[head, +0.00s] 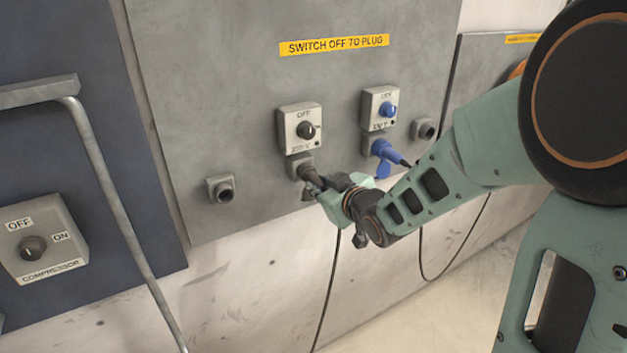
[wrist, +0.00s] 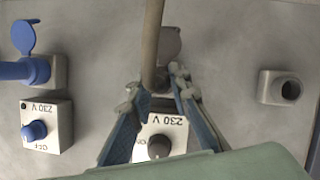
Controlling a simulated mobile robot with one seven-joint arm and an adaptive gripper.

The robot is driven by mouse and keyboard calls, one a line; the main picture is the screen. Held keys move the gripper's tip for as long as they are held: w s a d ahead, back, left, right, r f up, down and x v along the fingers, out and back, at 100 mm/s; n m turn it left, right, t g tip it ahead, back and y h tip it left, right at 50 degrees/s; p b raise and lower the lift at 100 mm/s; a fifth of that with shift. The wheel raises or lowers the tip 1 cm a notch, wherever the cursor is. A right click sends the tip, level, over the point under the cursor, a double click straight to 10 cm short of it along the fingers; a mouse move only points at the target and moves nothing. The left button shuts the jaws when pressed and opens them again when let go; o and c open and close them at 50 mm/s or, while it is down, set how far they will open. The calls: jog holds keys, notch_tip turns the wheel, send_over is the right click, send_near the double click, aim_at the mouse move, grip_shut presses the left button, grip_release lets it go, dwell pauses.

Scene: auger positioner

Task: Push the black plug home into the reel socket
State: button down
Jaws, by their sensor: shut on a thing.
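The black plug (head: 309,174) is at the mouth of the grey socket (head: 294,166) under the black-knob switch on the grey wall panel. I cannot tell how deep it sits. My gripper (head: 324,188) is shut on the plug and reaches in from the lower right. In the wrist view, my gripper (wrist: 156,88) has one finger on each side of the plug, with the brownish cable (wrist: 152,40) running up between them. The socket's grey lid (wrist: 170,42) hangs open behind it. The fingers and cable hide most of the socket mouth. No reel label is readable.
The black-knob switch (head: 300,128) is just above the socket. A blue plug (head: 387,151) sits in the blue socket to the right, below a blue-knob switch (head: 381,107). Empty grey sockets are at left (head: 221,189) and right (head: 425,129). A cable (head: 330,285) hangs below.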

jog(key=shift+s+d, duration=0.1)
jog(key=shift+s+d+p, duration=0.3)
jog(key=shift+s+d, duration=0.35)
jog(key=shift+s, duration=0.35)
jog(key=shift+s+d+p, duration=0.25)
jog(key=shift+s+d, duration=0.4)
jog(key=shift+s, duration=0.3)
